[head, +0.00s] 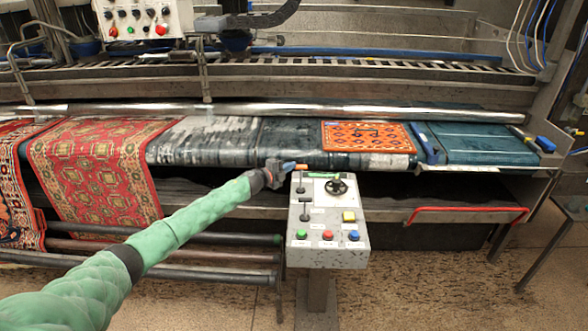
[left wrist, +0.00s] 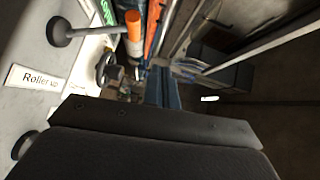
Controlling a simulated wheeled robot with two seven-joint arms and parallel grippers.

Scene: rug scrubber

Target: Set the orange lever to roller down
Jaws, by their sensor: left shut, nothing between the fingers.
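The control box (head: 328,222) stands on a post in the middle of the head view. The lever's orange grip (head: 301,167) is at the box's far left corner. A label (left wrist: 33,79) reading "Roller" and a partly unclear word, perhaps "up", lies on the panel. My right gripper is not in view.
The box also carries a black handwheel (head: 336,187), black-knobbed levers (head: 305,216), a yellow button (head: 348,216) and green, red and blue buttons (head: 328,235). Rugs (head: 95,165) lie over the machine behind. A red bar (head: 465,210) is at right.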

